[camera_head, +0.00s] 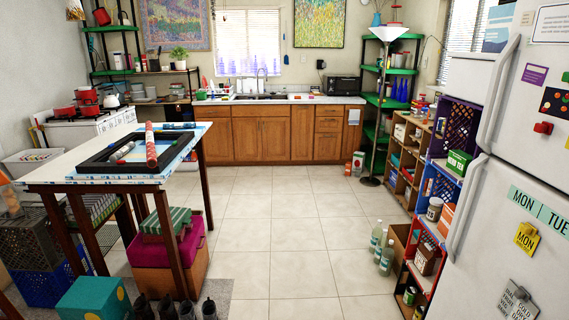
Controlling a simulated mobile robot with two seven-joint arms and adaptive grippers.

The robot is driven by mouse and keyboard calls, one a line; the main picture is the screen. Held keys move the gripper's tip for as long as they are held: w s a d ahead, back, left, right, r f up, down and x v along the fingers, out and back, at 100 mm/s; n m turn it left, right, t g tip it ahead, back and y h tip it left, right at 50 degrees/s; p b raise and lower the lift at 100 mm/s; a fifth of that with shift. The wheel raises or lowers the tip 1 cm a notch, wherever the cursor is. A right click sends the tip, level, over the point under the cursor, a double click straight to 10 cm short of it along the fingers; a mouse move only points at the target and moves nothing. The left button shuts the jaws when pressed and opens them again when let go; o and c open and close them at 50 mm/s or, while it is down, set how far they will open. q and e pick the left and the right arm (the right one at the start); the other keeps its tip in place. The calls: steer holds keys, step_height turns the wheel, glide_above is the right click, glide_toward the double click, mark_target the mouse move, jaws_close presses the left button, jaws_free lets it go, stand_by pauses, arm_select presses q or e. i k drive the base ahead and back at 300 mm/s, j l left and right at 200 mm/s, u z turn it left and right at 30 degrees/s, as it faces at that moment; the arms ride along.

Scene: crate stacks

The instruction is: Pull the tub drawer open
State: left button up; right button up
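No part that I can clearly identify as the tub drawer shows. A wooden cabinet run with a column of closed drawers (328,124) stands along the back wall under the counter. A white tub (14,170) sits at the far left. Neither of my grippers is in view.
A high table (60,166) with a black frame on it stands at the left, with boxes beneath. A white fridge (510,160) fills the right edge. Bottles (386,260) stand on the floor near the crates. The tiled floor (290,235) between is clear.

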mark_target(322, 124)
steer(key=i, duration=6.5)
steer(key=i+j+z, duration=0.1)
steer(key=i+z, duration=0.15)
steer(key=i, duration=0.3)
steer(key=i+j+z, duration=0.25)
steer(key=i, duration=0.3)
steer(key=l, duration=0.1)
